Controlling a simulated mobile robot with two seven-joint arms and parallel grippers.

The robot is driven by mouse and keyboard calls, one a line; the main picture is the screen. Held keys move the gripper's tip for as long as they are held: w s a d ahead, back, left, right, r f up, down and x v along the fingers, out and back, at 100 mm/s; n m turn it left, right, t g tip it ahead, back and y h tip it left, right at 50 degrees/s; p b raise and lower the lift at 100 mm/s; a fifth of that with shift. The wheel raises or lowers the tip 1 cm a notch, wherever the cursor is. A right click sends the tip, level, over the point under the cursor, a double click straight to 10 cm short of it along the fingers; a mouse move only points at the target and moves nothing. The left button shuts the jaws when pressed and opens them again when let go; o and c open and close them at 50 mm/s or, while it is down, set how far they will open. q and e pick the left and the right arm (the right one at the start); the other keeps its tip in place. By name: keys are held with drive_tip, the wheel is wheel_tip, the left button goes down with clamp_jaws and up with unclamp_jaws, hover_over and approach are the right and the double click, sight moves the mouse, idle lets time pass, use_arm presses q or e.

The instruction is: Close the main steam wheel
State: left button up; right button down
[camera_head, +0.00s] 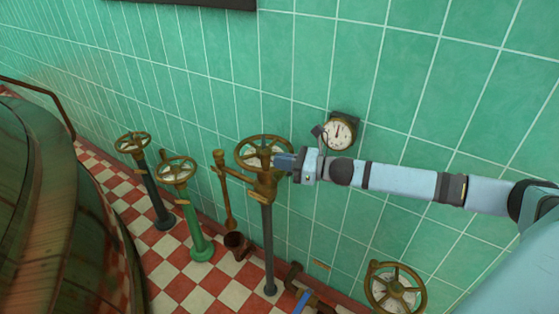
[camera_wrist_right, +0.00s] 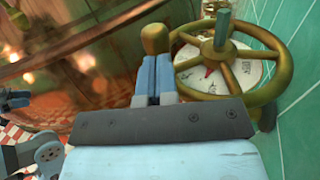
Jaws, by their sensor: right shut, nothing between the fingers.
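A brass spoked wheel (camera_head: 250,142) sits on a brass valve head atop a dark upright pipe (camera_head: 268,245), close to the tiled wall. A pale dial with a red mark shows under its spokes in the right wrist view, where the wheel (camera_wrist_right: 281,62) is right of my fingers. No readable label confirms it as the main steam wheel. My right gripper (camera_head: 281,161) is at the wheel's right side in the head view, shut and empty. In the wrist view its fingers (camera_wrist_right: 155,72) are beside the rim, with a brass knob (camera_wrist_right: 155,38) just beyond them; contact is unclear.
Two smaller wheels (camera_head: 133,142) (camera_head: 176,170) stand on dark and green posts to the left. A gauge (camera_head: 338,132) is on the wall. Another wheel (camera_head: 395,287) is low right. A large copper vessel (camera_head: 60,210) fills the left; checkered floor (camera_head: 180,290) lies between.

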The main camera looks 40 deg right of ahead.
drive_tip(key=shift+w+a, duration=0.25)
drive_tip(key=shift+w, duration=0.05)
drive_tip(key=shift+a, duration=0.1)
